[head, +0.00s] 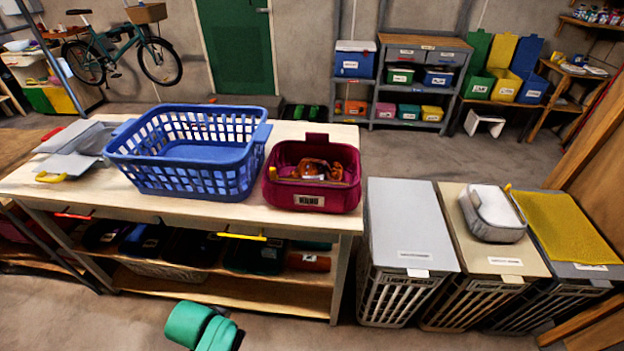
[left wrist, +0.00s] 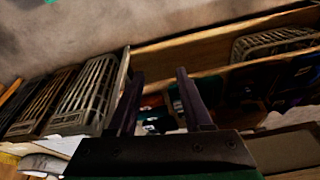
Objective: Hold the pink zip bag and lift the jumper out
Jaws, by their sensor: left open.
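A magenta-pink open-topped container (head: 341,195) with a front label stands at the right end of the workbench in the head view. Its back tab stands up and a small yellow tab shows at its left edge. A crumpled rust-orange item (head: 318,168) lies inside; it may be the jumper. I cannot tell whether the container is itself the zip bag or holds it. My left gripper (left wrist: 158,73) shows only in the left wrist view, fingers apart, with nothing seen between them. My right gripper is not in view.
A blue basket (head: 185,178) stands left of the pink container on the workbench (head: 235,209). Grey folded pieces (head: 75,145) lie farther left. Lidded hampers (head: 410,220) stand right of the bench, one bearing a grey bag with yellow tab (head: 493,213).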

